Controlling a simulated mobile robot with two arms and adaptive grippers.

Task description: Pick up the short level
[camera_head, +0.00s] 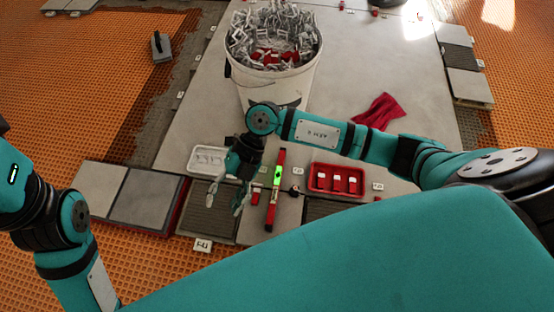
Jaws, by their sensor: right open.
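The short level (270,203) is a narrow red bar with a bright green middle. It lies lengthwise away from me on a light grey tile, in the middle of the front row of tiles. My right gripper (224,198) hangs just left of the level, apart from it in the picture. Its fingers point down and are spread open, with nothing between them. How high it is above the tiles I cannot tell. My left arm shows at the left edge, but its gripper is out of view.
A white bucket (262,84) full of grey clips stands behind. A red tray (313,180) with red pieces lies right of the level.

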